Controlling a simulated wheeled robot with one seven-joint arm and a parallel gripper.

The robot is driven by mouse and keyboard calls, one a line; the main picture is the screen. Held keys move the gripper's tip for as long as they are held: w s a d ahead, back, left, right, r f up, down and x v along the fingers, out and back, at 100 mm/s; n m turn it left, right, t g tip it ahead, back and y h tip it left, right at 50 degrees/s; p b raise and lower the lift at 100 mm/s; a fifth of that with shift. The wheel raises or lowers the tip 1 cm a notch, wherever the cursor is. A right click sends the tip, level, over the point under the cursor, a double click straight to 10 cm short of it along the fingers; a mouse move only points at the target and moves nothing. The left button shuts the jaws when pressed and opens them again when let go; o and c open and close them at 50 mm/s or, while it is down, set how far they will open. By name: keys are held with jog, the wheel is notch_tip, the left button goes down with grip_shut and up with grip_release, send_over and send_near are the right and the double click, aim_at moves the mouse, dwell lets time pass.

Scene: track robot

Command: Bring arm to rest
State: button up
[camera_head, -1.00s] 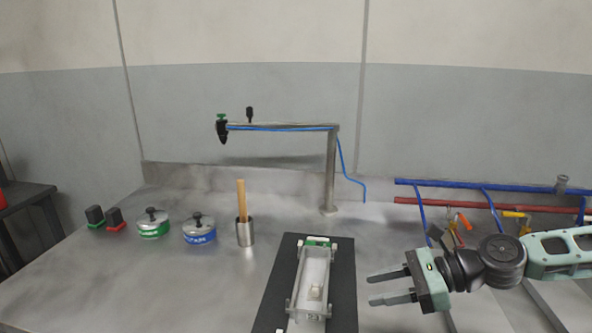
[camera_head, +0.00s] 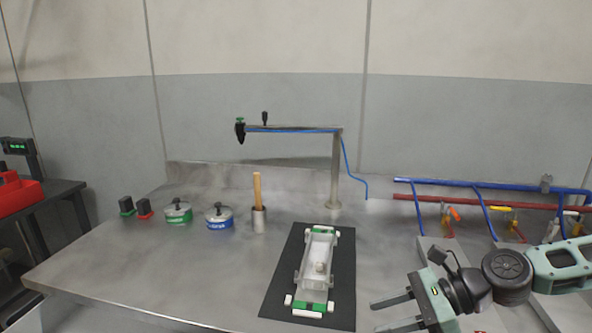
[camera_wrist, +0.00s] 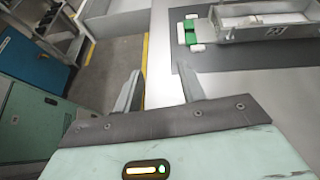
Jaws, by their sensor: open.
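My gripper (camera_head: 398,314) is at the lower right of the head view, pointing left. Its two dark fingers are apart with nothing between them. It is just right of the black mat (camera_head: 343,285) and apart from the clear tray (camera_head: 305,262) that stands on it. In the wrist view my gripper (camera_wrist: 163,90) shows its spread fingers, with grey floor and the worktop edge beyond. The tray (camera_wrist: 265,28) and part of the mat (camera_wrist: 184,78) are at the upper right there. A small pale object (camera_head: 319,267) lies in the tray.
On the metal worktop (camera_head: 130,265) stand a green-banded pot (camera_head: 178,213), a blue-banded pot (camera_head: 219,217) and a metal cup (camera_head: 259,219) with a wooden handle. A post (camera_head: 335,170) carries a horizontal arm. Blue and red pipes (camera_head: 450,202) run at right. The front-left worktop is clear.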

jog(key=s+a+f+n+g+h, duration=0.1)
jog(key=s+f+n+g+h, duration=0.35)
jog(key=s+n+h, duration=0.55)
jog(key=s+r+n+t+h, duration=0.1)
jog(key=s+r+n, duration=0.3)
jog(key=r+n, duration=0.3)
jog(key=s+a+r+n+t+h, duration=0.1)
jog(key=s+r+n, duration=0.3)
jog(key=n, duration=0.5)
notch_tip(320, 180, up, 3)
jog(key=shift+s+f+t+p, duration=0.15)
jog(key=shift+s+t+p, duration=0.2)
jog(key=shift+t+p, duration=0.15)
jog(key=shift+a, duration=0.2)
jog(key=shift+c, duration=0.4)
